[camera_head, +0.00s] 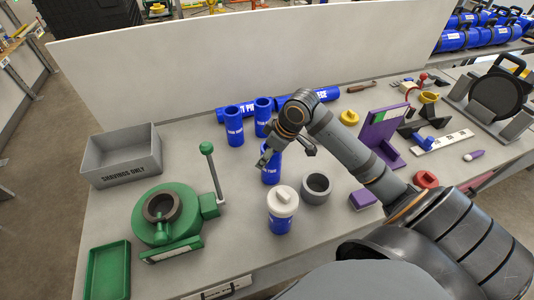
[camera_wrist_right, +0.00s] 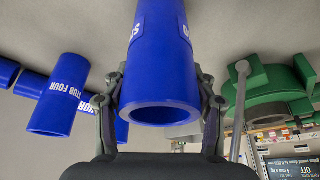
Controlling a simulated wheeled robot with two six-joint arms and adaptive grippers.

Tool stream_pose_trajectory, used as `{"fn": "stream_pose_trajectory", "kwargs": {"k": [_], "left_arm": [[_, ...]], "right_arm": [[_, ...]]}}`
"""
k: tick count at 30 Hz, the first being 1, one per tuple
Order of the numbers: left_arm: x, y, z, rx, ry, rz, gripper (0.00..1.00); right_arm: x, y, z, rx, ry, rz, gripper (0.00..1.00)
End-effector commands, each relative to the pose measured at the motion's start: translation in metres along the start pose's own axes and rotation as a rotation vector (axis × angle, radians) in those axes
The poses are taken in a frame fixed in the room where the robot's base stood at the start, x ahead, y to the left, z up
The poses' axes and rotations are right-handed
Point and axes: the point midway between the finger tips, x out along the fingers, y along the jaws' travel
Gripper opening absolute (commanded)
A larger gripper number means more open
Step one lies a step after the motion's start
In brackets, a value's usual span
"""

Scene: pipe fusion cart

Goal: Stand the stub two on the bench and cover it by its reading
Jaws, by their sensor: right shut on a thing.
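My right gripper (camera_head: 265,158) is shut on a blue stub (camera_head: 271,171), and its lettering seems to read stub two but is small. In the right wrist view the same stub (camera_wrist_right: 160,60) stands between the two fingers (camera_wrist_right: 160,108), its open end toward the camera. Whether it touches the bench (camera_head: 240,255) is unclear. A yellow cap-like piece (camera_head: 348,118) and a red one (camera_head: 427,180) lie on the bench to the right. Another blue stub (camera_head: 280,222) stands in front with a white cap (camera_head: 283,200) on it. My left gripper is not in view.
Two uncapped blue stubs (camera_head: 233,127) (camera_head: 263,113) stand behind. A grey ring (camera_head: 316,188) is close on the right. The green machine (camera_head: 165,222) and shavings bin (camera_head: 122,158) are left. Blue pipes lie at the back.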

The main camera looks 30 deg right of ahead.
Motion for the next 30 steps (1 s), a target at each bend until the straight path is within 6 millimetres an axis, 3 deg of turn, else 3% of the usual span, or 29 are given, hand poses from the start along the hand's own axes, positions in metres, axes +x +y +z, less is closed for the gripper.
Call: {"fn": "stream_pose_trajectory", "kwargs": {"k": [3,4,8,20,30], "left_arm": [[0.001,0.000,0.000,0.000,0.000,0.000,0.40],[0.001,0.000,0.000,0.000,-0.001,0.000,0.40],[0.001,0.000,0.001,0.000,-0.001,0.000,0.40],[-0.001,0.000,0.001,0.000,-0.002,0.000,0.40],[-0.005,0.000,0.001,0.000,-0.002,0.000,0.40]], "right_arm": [[0.003,0.000,0.001,0.000,0.000,0.000,0.12],[0.002,0.000,0.001,0.000,0.000,0.000,0.61],[0.002,0.000,0.001,0.000,0.000,0.000,0.79],[-0.003,0.001,-0.001,-0.002,0.000,0.003,0.80],[-0.053,0.003,0.000,-0.005,-0.003,0.010,0.80]]}}
